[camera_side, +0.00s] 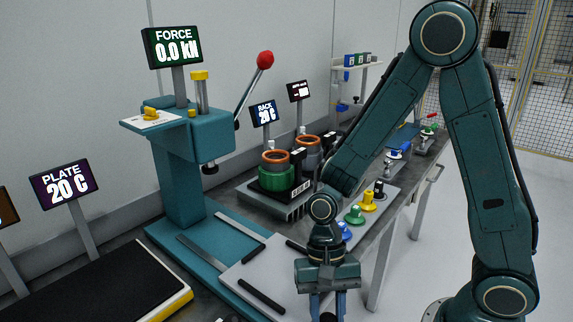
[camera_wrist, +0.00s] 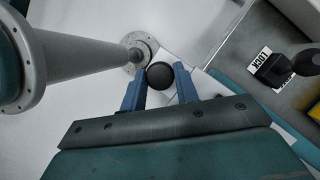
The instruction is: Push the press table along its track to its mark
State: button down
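The press (camera_side: 185,165) is teal, with a red-knobbed lever and a sign reading "FORCE 0.0 kN". My gripper (camera_side: 328,305) points down at the plate's near right edge. In the wrist view its blue fingers (camera_wrist: 160,80) stand on either side of a round black knob (camera_wrist: 160,74). Whether they touch it is unclear.
A black plate with yellow edging (camera_side: 120,290) lies at the lower left by the sign "PLATE 20 C". A rack (camera_side: 290,205) with copper-ringed parts stands behind the press table. Coloured knobbed pieces (camera_side: 367,202) stand right of the rack.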

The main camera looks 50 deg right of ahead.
jog(key=shift+w, duration=0.15)
send_near(242, 282)
jog(key=x, duration=0.5)
jog(key=shift+w+d+f, duration=0.1)
jog(key=shift+w+d, duration=0.15)
jog(key=shift+d, duration=0.1)
jog(key=shift+w, duration=0.1)
jog(key=c, duration=1.4)
grip_release()
jog(key=o, duration=0.3)
jog(key=shift+o, duration=0.2)
jog(key=v, duration=1.2)
